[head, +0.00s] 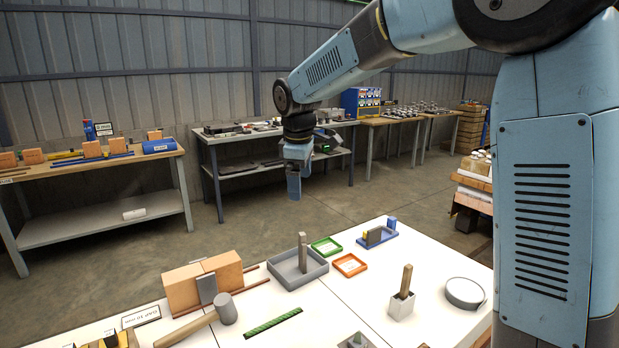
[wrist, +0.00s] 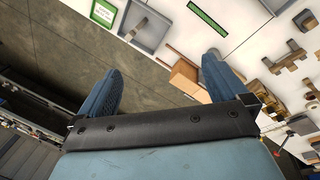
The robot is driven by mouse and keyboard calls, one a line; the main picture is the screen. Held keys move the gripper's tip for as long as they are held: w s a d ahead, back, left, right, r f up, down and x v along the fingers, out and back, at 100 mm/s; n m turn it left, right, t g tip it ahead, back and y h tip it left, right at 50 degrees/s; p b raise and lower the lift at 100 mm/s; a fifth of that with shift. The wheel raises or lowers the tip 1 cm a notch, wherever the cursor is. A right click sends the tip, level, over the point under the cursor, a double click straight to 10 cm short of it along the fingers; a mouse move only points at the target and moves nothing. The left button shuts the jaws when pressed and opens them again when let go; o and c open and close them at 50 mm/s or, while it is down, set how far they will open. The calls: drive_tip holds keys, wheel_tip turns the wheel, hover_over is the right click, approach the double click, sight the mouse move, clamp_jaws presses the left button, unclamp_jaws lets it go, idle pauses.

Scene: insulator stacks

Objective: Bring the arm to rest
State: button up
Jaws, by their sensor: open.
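My gripper (head: 294,183) hangs from my blue arm above the floor, beyond the far edge of the white table. It points downward and holds nothing. In the wrist view my gripper (wrist: 158,82) shows two blue fingers spread wide apart, with bare floor and the table edge seen between them. In the head view the fingers overlap, so the gap does not show there. My arm reaches in from the upper right, with its elbow high and the forearm running left and down.
The white table (head: 345,293) holds a grey tray (head: 297,270), a green tray (head: 326,246), an orange tray (head: 350,265), orange blocks (head: 204,280), a mallet (head: 225,308) and a grey ring (head: 465,293). Workbenches stand along the back wall. Open floor lies around my gripper.

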drive_tip(key=s+d+r+m+t, duration=0.1)
drive_tip(key=s+d+r+m, duration=0.25)
drive_tip(key=s+d, duration=0.45)
drive_tip(key=s+d+r+m+t, duration=0.1)
drive_tip(key=s+d+r+m, duration=0.1)
drive_tip(key=s+d+m, duration=0.55)
drive_tip(key=s+d+f+m+t, duration=0.1)
drive_tip(key=s+d+f+m, duration=0.3)
drive_tip(key=s+d, duration=0.6)
drive_tip(key=s, duration=0.4)
drive_tip(key=shift+d+f, duration=0.15)
drive_tip(key=shift+f, duration=0.05)
